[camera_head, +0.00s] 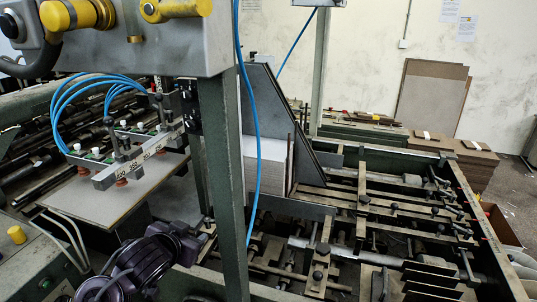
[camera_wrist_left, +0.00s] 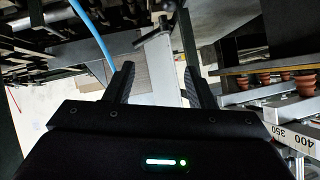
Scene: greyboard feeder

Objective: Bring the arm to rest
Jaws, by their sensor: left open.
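My left arm (camera_head: 140,268) comes in at the lower left of the head view, in front of the machine. Its gripper (camera_head: 204,232) points right, close to the green upright post (camera_head: 225,180), and its fingers are small and dark there. In the left wrist view the two black fingers of the left gripper (camera_wrist_left: 159,78) stand apart with nothing between them. A grey frame part and a pale surface show beyond them; I cannot tell how far off. My right gripper is in neither view.
A suction bar (camera_head: 140,160) with red cups hangs over a grey board (camera_head: 110,195) left of the post. A blue hose (camera_head: 257,130) hangs beside the post. A board stack (camera_head: 268,165) stands behind it. Machine rails (camera_head: 400,205) fill the right; a control box (camera_head: 35,265) stands lower left.

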